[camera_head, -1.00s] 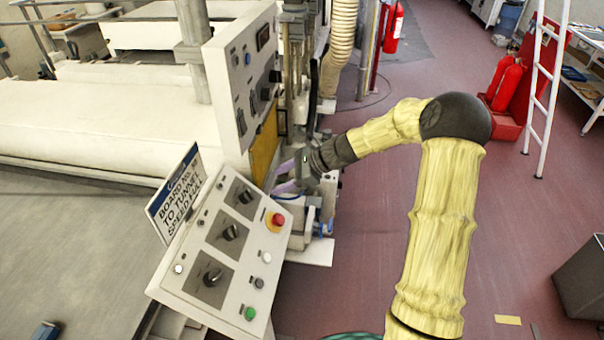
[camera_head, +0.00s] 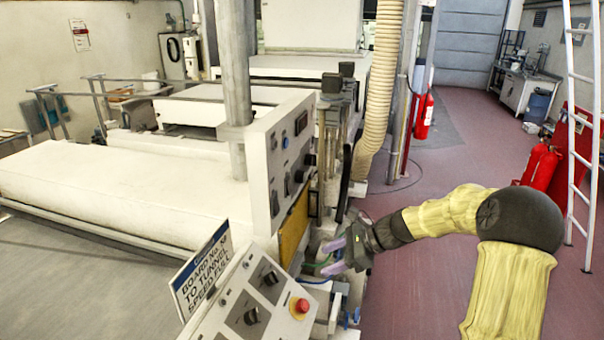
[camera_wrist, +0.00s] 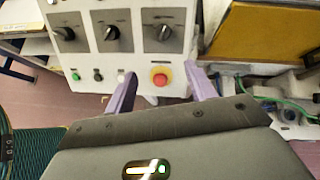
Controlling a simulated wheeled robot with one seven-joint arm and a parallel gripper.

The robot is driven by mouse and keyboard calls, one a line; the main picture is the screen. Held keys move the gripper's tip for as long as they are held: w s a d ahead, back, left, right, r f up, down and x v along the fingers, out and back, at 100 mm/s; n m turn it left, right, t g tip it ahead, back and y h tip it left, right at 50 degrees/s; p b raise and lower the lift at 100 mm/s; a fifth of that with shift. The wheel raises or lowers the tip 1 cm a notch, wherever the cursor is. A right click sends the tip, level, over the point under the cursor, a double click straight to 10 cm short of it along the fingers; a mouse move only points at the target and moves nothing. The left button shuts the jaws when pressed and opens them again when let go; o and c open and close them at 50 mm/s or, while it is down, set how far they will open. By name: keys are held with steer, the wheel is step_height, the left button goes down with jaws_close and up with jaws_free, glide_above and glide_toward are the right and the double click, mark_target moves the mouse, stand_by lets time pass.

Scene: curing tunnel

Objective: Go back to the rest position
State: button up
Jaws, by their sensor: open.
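My gripper (camera_head: 333,255) is open and empty, with two pale purple fingers. In the head view it is right of the sloped control panel (camera_head: 238,318) and in front of the lower machine parts. In the wrist view my gripper (camera_wrist: 160,90) has its fingers spread apart, with the panel (camera_wrist: 92,62) beyond them. The red emergency button (camera_wrist: 160,79) shows between the fingers; it also shows in the head view (camera_head: 300,306). I cannot tell the exact gap between fingers and panel. My arm, in a yellow cover, bends at the right of the head view.
An upright panel (camera_head: 282,150) and a grey post (camera_head: 233,90) stand left of my gripper. A ribbed hose (camera_head: 380,90) hangs behind it. Red floor (camera_head: 455,125) is open behind my arm.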

steer(key=s+d+f+n+h, duration=0.1)
steer(key=s+d+n+h, duration=0.1)
steer(key=s+n+h, duration=0.3)
steer(key=s+d+f+n+h, duration=0.1)
steer(key=s+n+h, duration=0.4)
steer(key=s+n, duration=0.9)
steer(key=s+d, duration=0.1)
steer(key=s, duration=0.3)
steer(key=shift+s, duration=0.15)
stand_by(0.8)
